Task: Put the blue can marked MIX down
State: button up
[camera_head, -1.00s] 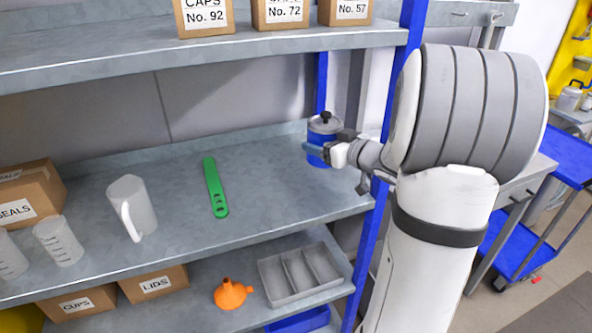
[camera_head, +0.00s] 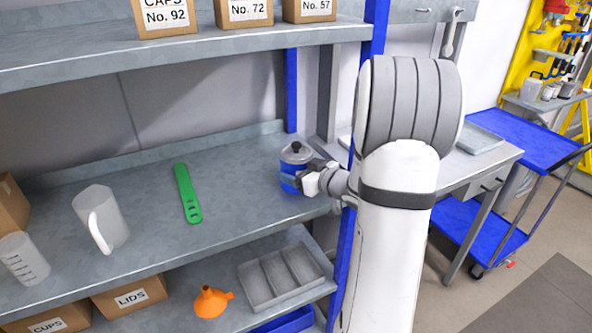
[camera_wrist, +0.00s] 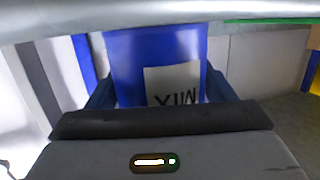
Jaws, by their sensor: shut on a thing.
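The blue can marked MIX (camera_head: 291,179) has a grey lid with a black knob. It is upright at the right end of the middle shelf (camera_head: 235,195), close to the blue post. My gripper (camera_head: 300,183) reaches in from the right and is shut on the can's side. In the wrist view the blue can (camera_wrist: 128,60) fills the space between my fingers, and its white label shows MIX upside down. I cannot tell whether the can's base touches the shelf.
A green flat tool (camera_head: 187,192) and a white jug (camera_head: 101,220) stand or lie left of the can. Boxes (camera_head: 247,10) line the shelf above. An orange funnel (camera_head: 211,301) and a grey divided tray (camera_head: 280,278) are below. A blue trolley (camera_head: 525,140) stands at right.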

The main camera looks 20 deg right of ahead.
jog(key=o, duration=1)
jog(key=shift+r, duration=0.1)
jog(key=v, duration=1.2)
jog(key=shift+r, duration=0.1)
